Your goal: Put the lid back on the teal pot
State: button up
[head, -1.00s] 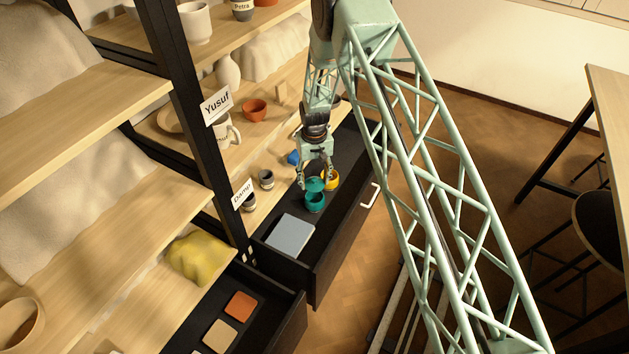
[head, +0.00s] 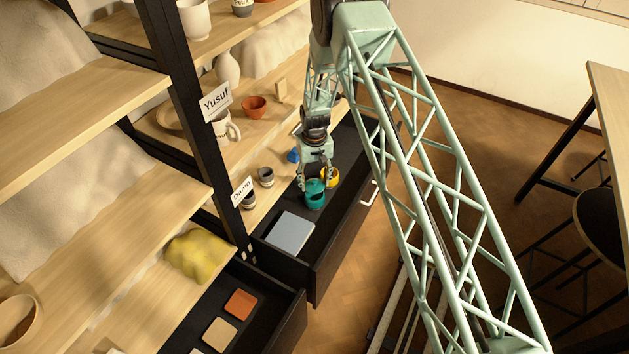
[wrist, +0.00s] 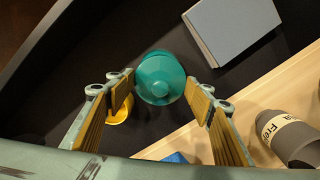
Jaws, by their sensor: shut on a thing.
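The teal pot (head: 315,202) stands in the open black drawer. The teal lid (head: 315,187) is right above it and looks level, at or very near the rim; I cannot tell whether it is seated. My gripper (head: 318,184) points down over the pot, shut on the lid.
A yellow pot (head: 333,177) stands close behind the teal pot, beside a finger. A grey-blue slab (head: 290,234) lies in front in the drawer. A small blue object (head: 293,156) is behind. Labelled grey cups (head: 266,177) stand on the shelf at the left.

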aim_at(314, 188)
jog(key=shift+f+b, duration=0.75)
jog(key=shift+f, duration=1.15)
jog(key=shift+f+b, duration=0.2)
jog(key=shift+b, duration=0.55)
dwell(2.1)
dwell(0.4)
jog(key=o, duration=1.4)
jog(key=shift+r, duration=0.2)
jog(key=shift+r+p, duration=1.05)
jog(key=shift+r, duration=2.25)
